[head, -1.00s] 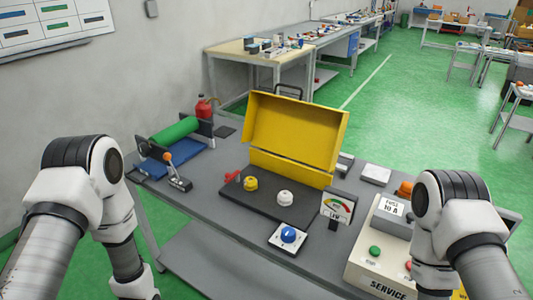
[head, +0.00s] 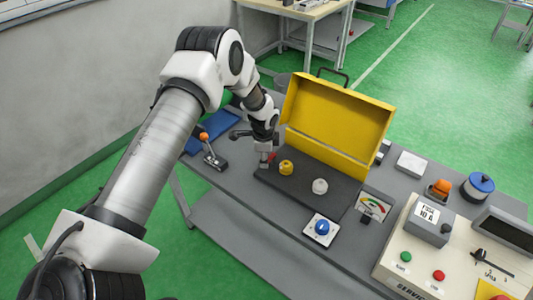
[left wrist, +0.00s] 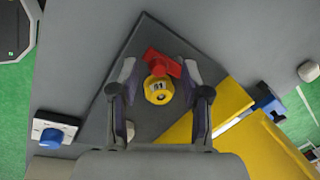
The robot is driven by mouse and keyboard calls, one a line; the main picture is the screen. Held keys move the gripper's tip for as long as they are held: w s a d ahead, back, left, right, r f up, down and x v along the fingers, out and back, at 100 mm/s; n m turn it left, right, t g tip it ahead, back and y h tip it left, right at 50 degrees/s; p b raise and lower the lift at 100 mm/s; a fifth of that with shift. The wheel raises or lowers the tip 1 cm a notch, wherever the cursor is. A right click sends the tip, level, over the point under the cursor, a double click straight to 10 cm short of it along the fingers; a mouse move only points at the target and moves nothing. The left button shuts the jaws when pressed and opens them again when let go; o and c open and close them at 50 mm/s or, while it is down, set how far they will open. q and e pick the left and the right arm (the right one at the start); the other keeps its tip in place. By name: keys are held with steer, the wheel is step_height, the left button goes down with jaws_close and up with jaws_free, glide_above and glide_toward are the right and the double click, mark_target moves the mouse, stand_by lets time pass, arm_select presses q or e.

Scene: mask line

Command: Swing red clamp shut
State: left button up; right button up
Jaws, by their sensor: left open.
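The red clamp (head: 272,157) is a small red lever at the left edge of a black plate (head: 340,205), beside a yellow knob (head: 286,167). In the left wrist view the red clamp (left wrist: 160,62) lies across the gap near the fingertips, with the yellow knob (left wrist: 158,91) just below it. My left gripper (head: 267,158) is open and pointing down over the clamp; in the left wrist view (left wrist: 160,72) its fingers stand apart on either side. I cannot tell whether a finger touches the clamp. My right gripper is out of view.
An open yellow case (head: 337,118) stands behind the plate. An orange-tipped lever (head: 211,152) stands at the left, and a service panel (head: 455,250) at the right.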

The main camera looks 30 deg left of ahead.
arm_select(q)
steer(key=shift+a+f, duration=0.1)
steer(key=shift+f, duration=0.25)
steer(key=shift+r, duration=0.1)
steer(key=shift+s, duration=0.1)
steer(key=c, duration=0.3)
jaws_close()
